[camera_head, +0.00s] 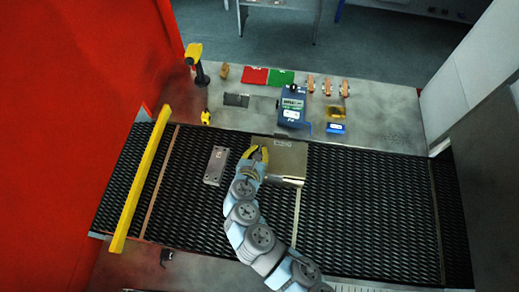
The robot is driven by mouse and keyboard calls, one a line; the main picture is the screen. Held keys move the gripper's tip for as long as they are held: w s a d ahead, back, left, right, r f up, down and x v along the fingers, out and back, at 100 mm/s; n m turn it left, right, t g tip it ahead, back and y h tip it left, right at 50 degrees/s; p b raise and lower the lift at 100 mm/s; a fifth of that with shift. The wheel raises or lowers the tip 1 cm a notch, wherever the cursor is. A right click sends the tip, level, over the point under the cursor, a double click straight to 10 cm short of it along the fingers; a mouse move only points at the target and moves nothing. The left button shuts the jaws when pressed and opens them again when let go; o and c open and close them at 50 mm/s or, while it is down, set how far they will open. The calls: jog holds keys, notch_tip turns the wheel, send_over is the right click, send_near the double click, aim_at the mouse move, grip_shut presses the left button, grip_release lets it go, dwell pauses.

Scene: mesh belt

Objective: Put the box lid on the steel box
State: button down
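A flat, greyish-tan metal piece (287,160), roughly square with small marks near its far edge, is on or just above the black mesh belt. I cannot tell whether it is the steel box, its lid, or one on the other. A narrower grey metal piece (214,170) lies on the belt to its left, slightly tilted. My gripper (258,153), with yellow fingers, is at the left part of the tan piece and overlaps it in view. Its wrist hides the piece's near left corner. I cannot tell whether the fingers touch or grip it.
The mesh belt (370,210) is bare to the right. A yellow bar (142,180) crosses it at the left, beside a red wall. The steel table behind holds a yellow drill (196,62), a blue device (292,106), red and green pieces (267,76), and small parts.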

jog(key=shift+f, duration=0.1)
jog(key=c, duration=1.2)
grip_release()
jog(key=shift+c, duration=0.2)
